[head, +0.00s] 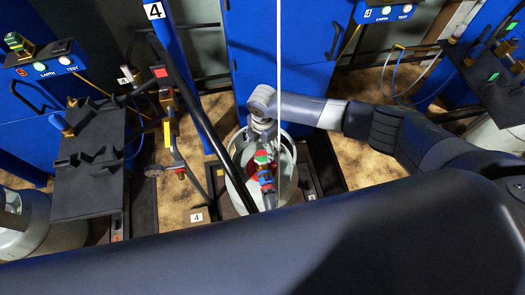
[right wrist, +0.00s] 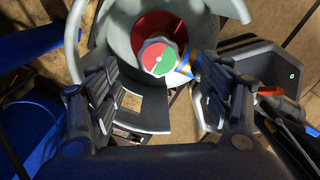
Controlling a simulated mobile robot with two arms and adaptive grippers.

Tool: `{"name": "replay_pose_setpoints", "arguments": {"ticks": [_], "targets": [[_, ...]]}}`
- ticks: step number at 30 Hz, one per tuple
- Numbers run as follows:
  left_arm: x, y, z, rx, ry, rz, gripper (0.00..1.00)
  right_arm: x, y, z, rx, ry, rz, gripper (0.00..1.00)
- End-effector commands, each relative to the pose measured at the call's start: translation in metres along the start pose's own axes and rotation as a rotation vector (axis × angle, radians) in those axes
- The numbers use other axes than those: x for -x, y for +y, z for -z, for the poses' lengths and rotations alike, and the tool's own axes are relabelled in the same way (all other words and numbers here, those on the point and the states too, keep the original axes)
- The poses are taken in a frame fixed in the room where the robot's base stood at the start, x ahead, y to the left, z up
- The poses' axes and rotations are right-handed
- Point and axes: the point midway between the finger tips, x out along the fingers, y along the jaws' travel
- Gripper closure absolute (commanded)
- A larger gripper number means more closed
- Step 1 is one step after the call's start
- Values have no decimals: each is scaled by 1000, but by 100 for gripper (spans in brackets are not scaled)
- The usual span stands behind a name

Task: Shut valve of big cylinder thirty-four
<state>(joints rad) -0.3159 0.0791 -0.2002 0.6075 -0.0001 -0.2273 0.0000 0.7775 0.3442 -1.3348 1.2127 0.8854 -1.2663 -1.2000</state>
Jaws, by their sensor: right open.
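A big grey cylinder (head: 234,190) with a raised collar stands in the middle of the head view; its number is not readable. Its valve knob (head: 262,158), red and green on top, sits inside the collar. In the right wrist view the knob (right wrist: 160,56) is grey-sided, with a blue and brass fitting (right wrist: 187,66) at its right. My right gripper (right wrist: 158,88) is open, its fingers spread left and right, with the knob beyond the gap between them. It looks empty. In the head view my right wrist is just above the knob. My left gripper is not in view.
Blue cabinets (head: 275,65) stand behind. A dark shelf (head: 88,165) and another cylinder (head: 50,235) are at left. A slanting dark pole and a thin white line cross in front of the cylinder. A hanging hose assembly (head: 172,125) is left of it. Brown floor (head: 365,160) is clear at right.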

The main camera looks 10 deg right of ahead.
Motion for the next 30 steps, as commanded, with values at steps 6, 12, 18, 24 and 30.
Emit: {"name": "replay_pose_setpoints", "arguments": {"ticks": [6, 12, 18, 24, 30], "targets": [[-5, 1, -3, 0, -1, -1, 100, -42, 0, 1, 0, -1, 1, 28], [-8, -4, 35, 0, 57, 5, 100, -61, 0, 1, -1, 0, 0, 28], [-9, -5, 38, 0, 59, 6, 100, -66, 0, 0, -1, 0, 0, 28], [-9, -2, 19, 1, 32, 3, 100, -66, 0, 0, -1, 0, 0, 32], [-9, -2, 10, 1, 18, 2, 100, -66, 0, 0, -1, 0, 0, 72]]}}
